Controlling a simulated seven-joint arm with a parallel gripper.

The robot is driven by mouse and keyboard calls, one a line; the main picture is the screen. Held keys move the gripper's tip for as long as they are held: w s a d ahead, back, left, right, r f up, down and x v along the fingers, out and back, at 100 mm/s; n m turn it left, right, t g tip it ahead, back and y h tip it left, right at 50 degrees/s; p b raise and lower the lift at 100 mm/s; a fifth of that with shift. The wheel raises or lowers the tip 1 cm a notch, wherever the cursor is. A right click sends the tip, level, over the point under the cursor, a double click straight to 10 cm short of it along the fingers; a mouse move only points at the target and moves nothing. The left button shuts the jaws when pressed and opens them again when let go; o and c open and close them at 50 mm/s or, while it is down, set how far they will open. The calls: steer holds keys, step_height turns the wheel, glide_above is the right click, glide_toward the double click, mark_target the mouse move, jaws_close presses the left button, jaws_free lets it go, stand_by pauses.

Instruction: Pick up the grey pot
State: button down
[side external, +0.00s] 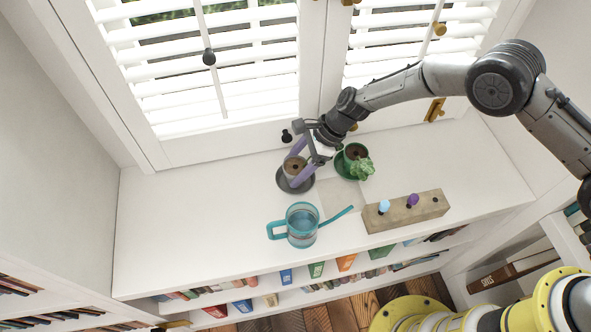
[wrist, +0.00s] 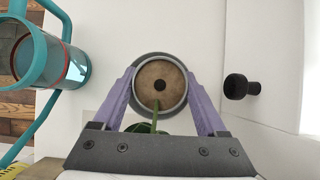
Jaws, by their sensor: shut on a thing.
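The grey pot (side external: 294,167) holds brown soil and stands at the back of the white shelf top, over a dark grey saucer (side external: 283,186). My gripper (side external: 299,165) reaches it from the right, with its purple fingers on either side of the pot. In the wrist view the pot (wrist: 160,86) sits between the two fingertips of my gripper (wrist: 161,90), and they are shut on it. I cannot tell whether the pot is clear of the saucer.
A green pot with a leafy plant (side external: 355,160) stands just right of my gripper. A teal watering can (side external: 301,226) is in front. A wooden block (side external: 406,212) with blue and purple pegs lies front right. The shelf top (side external: 190,220) is free on the left.

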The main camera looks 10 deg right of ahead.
mark_target(286, 168)
steer(key=shift+r, duration=0.15)
steer(key=shift+r, duration=0.5)
step_height(286, 168, up, 2)
steer(key=shift+r, duration=0.15)
steer(key=s+d+r, duration=0.9)
steer(key=s+r, duration=0.1)
steer(key=r, duration=0.2)
steer(key=shift+s+r, duration=0.25)
steer(key=shift+s, duration=0.15)
steer(key=shift+w, duration=0.1)
